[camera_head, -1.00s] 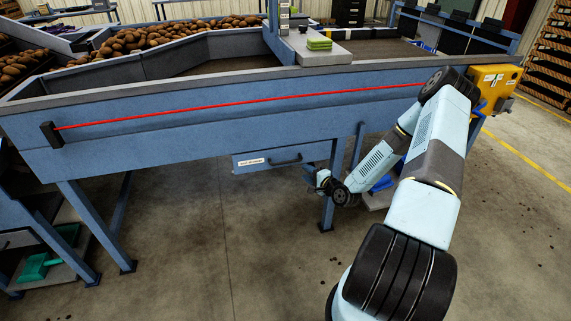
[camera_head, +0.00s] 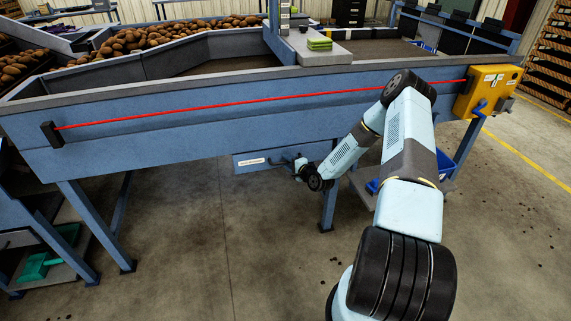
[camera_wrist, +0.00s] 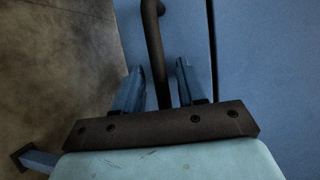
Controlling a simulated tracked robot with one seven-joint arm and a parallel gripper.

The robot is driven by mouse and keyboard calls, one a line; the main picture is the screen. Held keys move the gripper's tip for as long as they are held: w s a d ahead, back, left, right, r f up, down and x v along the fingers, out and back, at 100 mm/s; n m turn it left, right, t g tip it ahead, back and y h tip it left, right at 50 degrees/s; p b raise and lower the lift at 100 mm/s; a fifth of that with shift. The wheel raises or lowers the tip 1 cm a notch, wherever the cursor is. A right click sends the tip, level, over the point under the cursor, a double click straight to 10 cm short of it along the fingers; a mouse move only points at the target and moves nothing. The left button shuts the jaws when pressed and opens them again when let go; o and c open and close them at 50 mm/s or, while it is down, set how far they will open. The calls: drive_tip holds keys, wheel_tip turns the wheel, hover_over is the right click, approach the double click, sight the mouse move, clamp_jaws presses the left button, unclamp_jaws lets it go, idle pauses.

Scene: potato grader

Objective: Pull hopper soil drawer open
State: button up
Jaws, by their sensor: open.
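The soil drawer (camera_head: 247,165) is a blue front with a white label, under the hopper's long blue side in the head view. It looks shut. Its dark bar handle is partly hidden by my gripper (camera_head: 291,162) in the head view. In the wrist view the handle (camera_wrist: 154,40) runs down from the top edge, between the two fingers of my gripper (camera_wrist: 157,80). The fingers stand apart on either side of the handle, with a gap to it visible at the right finger. The blue drawer face (camera_wrist: 190,30) lies behind.
A red cord (camera_head: 230,105) runs along the hopper side (camera_head: 130,130) above the drawer. A yellow control box (camera_head: 487,92) is at the right end. A table leg (camera_head: 328,205) stands just right of my gripper. The concrete floor in front is clear.

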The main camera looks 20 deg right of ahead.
clamp_jaws()
idle(0.4)
